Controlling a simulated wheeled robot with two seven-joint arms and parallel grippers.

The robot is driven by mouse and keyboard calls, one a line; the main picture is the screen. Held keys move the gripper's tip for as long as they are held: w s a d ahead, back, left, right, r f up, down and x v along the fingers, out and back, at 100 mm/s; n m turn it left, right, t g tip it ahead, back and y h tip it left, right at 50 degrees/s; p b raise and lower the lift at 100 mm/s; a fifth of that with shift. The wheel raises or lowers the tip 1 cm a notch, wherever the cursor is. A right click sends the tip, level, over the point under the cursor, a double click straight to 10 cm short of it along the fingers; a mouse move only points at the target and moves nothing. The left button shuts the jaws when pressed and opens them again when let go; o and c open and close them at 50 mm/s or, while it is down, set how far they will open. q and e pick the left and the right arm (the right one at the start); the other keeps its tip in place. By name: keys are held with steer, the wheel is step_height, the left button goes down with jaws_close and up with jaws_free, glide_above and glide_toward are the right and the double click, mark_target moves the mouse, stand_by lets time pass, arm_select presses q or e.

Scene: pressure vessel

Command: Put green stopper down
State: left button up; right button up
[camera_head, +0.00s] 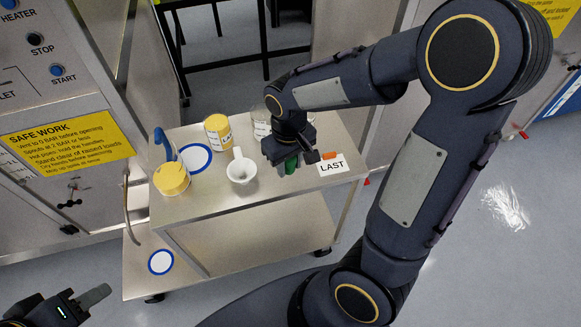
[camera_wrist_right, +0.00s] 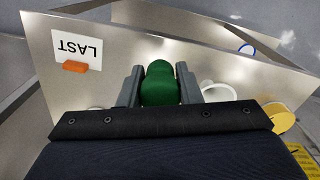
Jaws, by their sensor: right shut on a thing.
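The green stopper (camera_head: 291,164) is between the fingers of my right gripper (camera_head: 292,160), over the right part of the steel cart top (camera_head: 214,219). In the right wrist view the two grey fingers of this gripper (camera_wrist_right: 160,78) press on both sides of the stopper (camera_wrist_right: 159,88). I cannot tell whether the stopper touches the cart top. My left gripper (camera_head: 85,304) is at the lower left of the head view, away from the cart, and its opening is unclear.
A white card reading LAST (camera_head: 332,168) with an orange block (camera_head: 329,155) lies right of the stopper.

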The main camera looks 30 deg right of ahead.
glide_above(289, 176)
step_height(289, 176, down, 5)
steer(key=shift+s+f, duration=0.15)
steer(key=shift+f, duration=1.55)
steer(key=shift+f, duration=0.15)
steer(key=o, duration=1)
steer(key=shift+c, duration=0.2)
